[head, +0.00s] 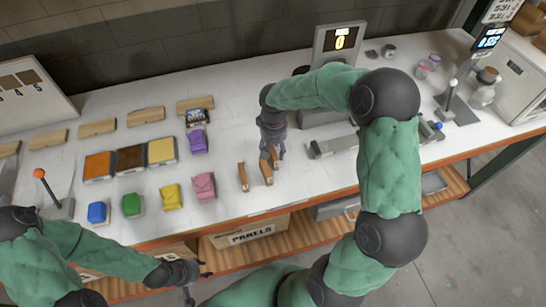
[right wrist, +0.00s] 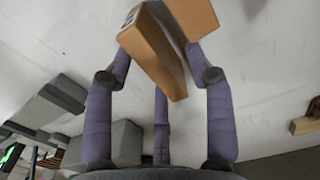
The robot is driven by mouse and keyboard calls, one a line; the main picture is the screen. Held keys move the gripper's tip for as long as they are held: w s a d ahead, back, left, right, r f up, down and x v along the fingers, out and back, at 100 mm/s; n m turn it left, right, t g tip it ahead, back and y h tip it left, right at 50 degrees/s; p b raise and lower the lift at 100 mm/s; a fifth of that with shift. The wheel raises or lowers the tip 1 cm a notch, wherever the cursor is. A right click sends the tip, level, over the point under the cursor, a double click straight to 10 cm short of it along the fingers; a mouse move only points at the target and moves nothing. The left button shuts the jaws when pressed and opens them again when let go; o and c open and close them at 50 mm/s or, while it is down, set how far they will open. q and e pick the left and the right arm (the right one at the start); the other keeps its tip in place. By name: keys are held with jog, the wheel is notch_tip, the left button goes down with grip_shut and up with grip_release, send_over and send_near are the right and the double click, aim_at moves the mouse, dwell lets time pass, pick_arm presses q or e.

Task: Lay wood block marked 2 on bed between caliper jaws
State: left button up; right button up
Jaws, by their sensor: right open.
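Several small wood blocks stand on the white bench: one at the left (head: 243,177), one in the middle (head: 266,172), and another close behind it by my right gripper (head: 272,152). In the right wrist view one wood block (right wrist: 155,50) lies between the spread fingers of my right gripper (right wrist: 158,62), with a second block (right wrist: 195,18) right beside it. A dark mark shows on the first block's end, but I cannot read its number. The grey caliper (head: 333,146) lies to the right, partly behind my arm. My left gripper (head: 192,280) is empty, fingers apart, off the bench's front edge.
Coloured bags, including a pink one (head: 202,186), and powder trays (head: 130,159) fill the bench's left. A lever stand (head: 458,105) is at the right.

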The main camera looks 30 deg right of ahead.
grip_shut()
dwell(0.4)
